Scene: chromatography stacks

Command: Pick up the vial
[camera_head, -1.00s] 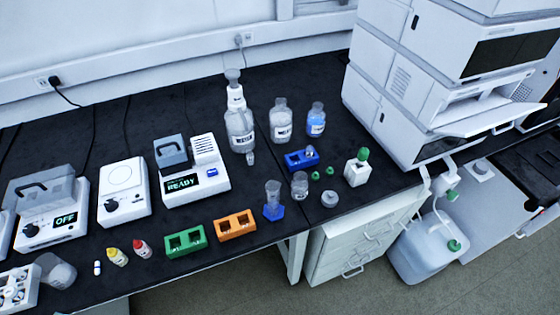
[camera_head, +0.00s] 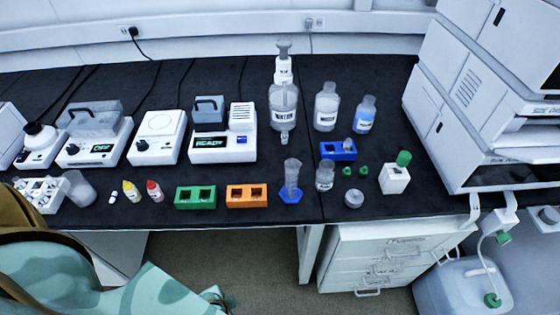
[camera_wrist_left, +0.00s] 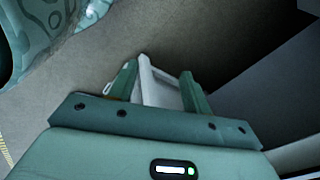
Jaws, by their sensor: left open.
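A small white vial (camera_head: 113,197) with a dark band lies near the front edge of the black bench in the head view, left of the yellow-capped and red-capped bottles. Another small clear vial-like piece (camera_head: 347,145) sits in the blue rack (camera_head: 331,153); I cannot tell its details. My left arm comes in at the lower left of the head view, in front of and below the bench edge. My left gripper (camera_wrist_left: 160,68) is open in the left wrist view, with no vial between its fingers. My right gripper is not in view.
The green rack (camera_head: 195,204) and orange rack (camera_head: 247,203) stand along the front edge. A yellow-capped bottle (camera_head: 131,191) and red-capped bottle (camera_head: 154,190) are close to the vial. Heating devices stand behind.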

